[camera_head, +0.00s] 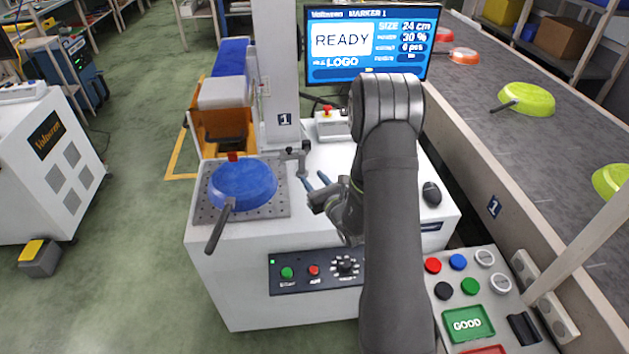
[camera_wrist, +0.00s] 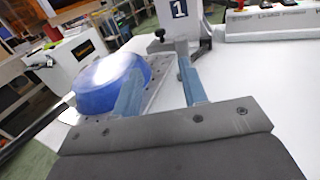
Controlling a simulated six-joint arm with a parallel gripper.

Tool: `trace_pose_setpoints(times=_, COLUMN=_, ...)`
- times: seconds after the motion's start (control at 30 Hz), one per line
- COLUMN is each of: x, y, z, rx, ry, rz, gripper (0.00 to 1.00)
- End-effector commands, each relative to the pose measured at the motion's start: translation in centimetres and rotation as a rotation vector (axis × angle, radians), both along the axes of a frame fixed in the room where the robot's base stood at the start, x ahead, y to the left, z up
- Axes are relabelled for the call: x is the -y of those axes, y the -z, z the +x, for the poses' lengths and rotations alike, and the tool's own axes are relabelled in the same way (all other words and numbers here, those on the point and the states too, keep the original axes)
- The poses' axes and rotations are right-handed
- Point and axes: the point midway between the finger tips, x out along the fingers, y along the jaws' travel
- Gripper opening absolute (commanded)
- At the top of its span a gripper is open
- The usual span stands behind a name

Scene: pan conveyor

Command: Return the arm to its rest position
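My gripper (camera_head: 318,184) hangs over the white worktop, to the right of the perforated plate (camera_head: 275,208). In the wrist view my gripper (camera_wrist: 160,82) has its two blue fingers apart with nothing between them. A blue pan (camera_head: 243,183) lies on the perforated plate with its dark handle pointing to the front left. The pan also shows in the wrist view (camera_wrist: 100,88), left of the fingers. My arm reaches in from the front and covers part of the worktop.
A marking machine column (camera_head: 275,75) stands behind the plate. A monitor (camera_head: 370,45) reading READY is at the back. A conveyor (camera_head: 490,80) with green pans (camera_head: 527,98) runs along the right. A button panel (camera_head: 480,300) is at the front right.

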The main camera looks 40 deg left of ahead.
Motion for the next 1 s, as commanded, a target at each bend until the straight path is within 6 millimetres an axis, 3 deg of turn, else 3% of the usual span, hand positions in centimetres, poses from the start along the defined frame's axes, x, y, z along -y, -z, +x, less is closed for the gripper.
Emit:
trace_pose_setpoints(times=0.53, x=-0.7, y=0.0, z=0.2, rx=0.001, ry=-0.001, rz=0.001, gripper=0.39)
trace_pose_setpoints(times=0.67, x=-2.3, y=0.0, z=0.9, rx=0.002, ry=-0.003, rz=0.000, gripper=0.39)
trace_pose_setpoints(times=1.0, x=-8.5, y=0.0, z=3.5, rx=0.002, ry=-0.003, rz=0.001, gripper=0.39)
